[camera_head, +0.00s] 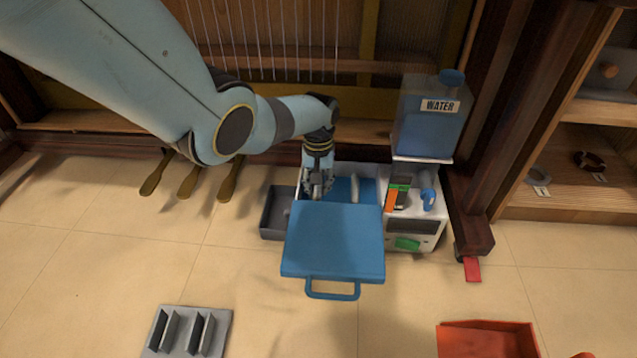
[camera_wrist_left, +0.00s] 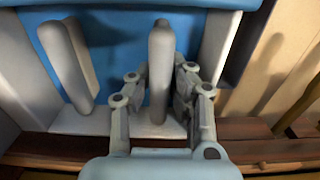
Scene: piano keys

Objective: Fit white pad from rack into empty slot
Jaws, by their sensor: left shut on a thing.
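My left gripper (camera_head: 317,186) is over the open blue-lidded box, and its fingers also show in the left wrist view (camera_wrist_left: 160,97). It is shut on a white pad (camera_wrist_left: 161,50) that stands upright between the fingers. The pad's lower end is at a pale base strip; whether it is fully seated I cannot tell. A second white pad (camera_wrist_left: 68,60) stands to its left, apart from the gripper. A grey rack (camera_head: 222,322) with several upright plates lies on the floor at the lower left. My right gripper is not in view.
The box's blue lid (camera_head: 335,240) hangs open towards the front. A small dark tray (camera_head: 270,222) is at its left. A white machine (camera_head: 413,222) with a water tank (camera_head: 427,122) stands at its right. A red tray (camera_head: 485,342) is at the lower right. The floor between is clear.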

